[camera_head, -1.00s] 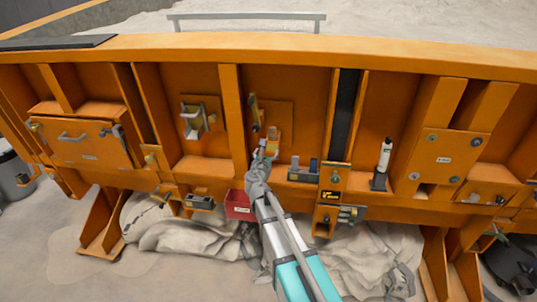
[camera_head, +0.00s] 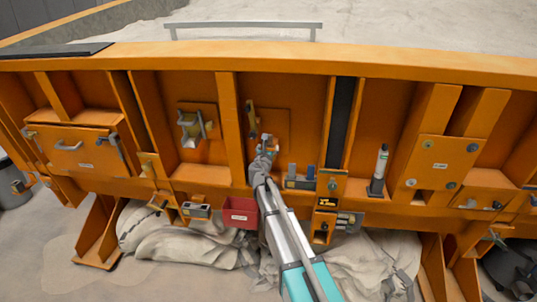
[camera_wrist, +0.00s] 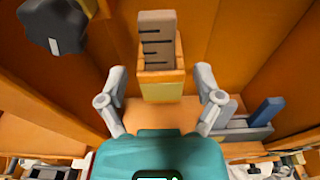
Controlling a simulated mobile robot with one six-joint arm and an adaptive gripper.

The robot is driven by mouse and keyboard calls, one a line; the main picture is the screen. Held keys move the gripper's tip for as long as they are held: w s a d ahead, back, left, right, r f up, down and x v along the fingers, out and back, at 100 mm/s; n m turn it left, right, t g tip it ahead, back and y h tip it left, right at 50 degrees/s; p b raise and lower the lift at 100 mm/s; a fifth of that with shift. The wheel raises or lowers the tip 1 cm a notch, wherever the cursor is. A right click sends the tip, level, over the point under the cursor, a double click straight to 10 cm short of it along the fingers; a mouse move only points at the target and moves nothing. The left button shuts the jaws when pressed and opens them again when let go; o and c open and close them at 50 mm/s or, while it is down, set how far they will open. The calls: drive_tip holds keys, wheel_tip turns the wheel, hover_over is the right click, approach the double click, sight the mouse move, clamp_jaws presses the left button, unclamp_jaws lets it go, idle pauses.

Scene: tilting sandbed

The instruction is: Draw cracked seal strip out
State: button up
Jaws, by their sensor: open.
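A grey-brown strip with dark crack-like lines (camera_wrist: 157,38) stands upright in a yellow-orange holder (camera_wrist: 161,86) on the orange wall, at the top middle of the wrist view. It looks like the cracked seal strip. My gripper (camera_wrist: 160,74) is open, with one finger on each side of the holder and nothing between them that I can see held. In the head view my gripper (camera_head: 267,142) is in front of the holder and hides most of it and the strip.
A dark-headed part (camera_wrist: 58,25) juts from the wall at upper left in the wrist view. A grey rack with a blue block (camera_wrist: 265,112) is at right. In the head view a red bin (camera_head: 240,212) hangs below left of my gripper, and a white bottle (camera_head: 381,162) stands at right.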

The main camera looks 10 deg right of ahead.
sight(269, 144)
drive_tip(key=shift+x, duration=2.1)
clamp_jaws()
